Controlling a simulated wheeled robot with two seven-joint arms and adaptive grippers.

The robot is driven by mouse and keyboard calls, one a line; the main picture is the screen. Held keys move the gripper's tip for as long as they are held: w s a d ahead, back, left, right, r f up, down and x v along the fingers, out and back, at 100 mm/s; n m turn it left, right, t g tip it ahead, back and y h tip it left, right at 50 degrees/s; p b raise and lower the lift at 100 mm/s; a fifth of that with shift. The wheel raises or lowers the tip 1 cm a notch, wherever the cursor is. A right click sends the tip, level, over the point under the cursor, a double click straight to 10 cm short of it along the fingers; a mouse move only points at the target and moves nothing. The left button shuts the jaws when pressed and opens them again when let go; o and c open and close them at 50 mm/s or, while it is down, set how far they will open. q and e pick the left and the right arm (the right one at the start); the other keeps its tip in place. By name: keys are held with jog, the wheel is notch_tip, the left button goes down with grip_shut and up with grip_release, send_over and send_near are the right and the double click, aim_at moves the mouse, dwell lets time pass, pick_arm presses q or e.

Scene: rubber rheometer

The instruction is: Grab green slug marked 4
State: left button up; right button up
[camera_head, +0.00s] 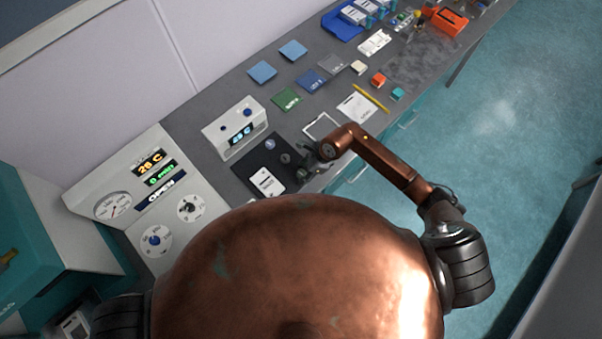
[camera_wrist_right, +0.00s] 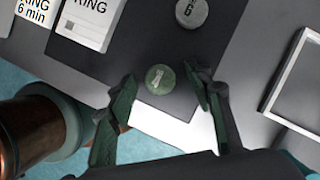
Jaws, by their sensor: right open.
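A round green slug (camera_wrist_right: 160,79) lies on the dark mat (camera_wrist_right: 125,52) in the right wrist view. Its mark is turned and hard to read. My right gripper (camera_wrist_right: 166,90) is open, with one finger on each side of the slug in the picture; I cannot tell whether they touch it. A grey slug marked 6 (camera_wrist_right: 190,12) lies on the mat beyond it. In the head view my right gripper (camera_head: 309,161) is over the right part of the dark mat (camera_head: 252,162) and partly hides the small slugs there. My left gripper is not in view.
A white printed card (camera_head: 267,181) lies on the mat. A white device with a display (camera_head: 236,130) stands behind it, and a control panel (camera_head: 150,200) is at left. A white frame (camera_head: 321,127) lies right of the mat. Coloured blocks and cards lie farther along the bench.

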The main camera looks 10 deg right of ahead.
jog(key=shift+c, duration=0.7)
jog(key=c, duration=0.8)
jog(key=shift+r, duration=0.15)
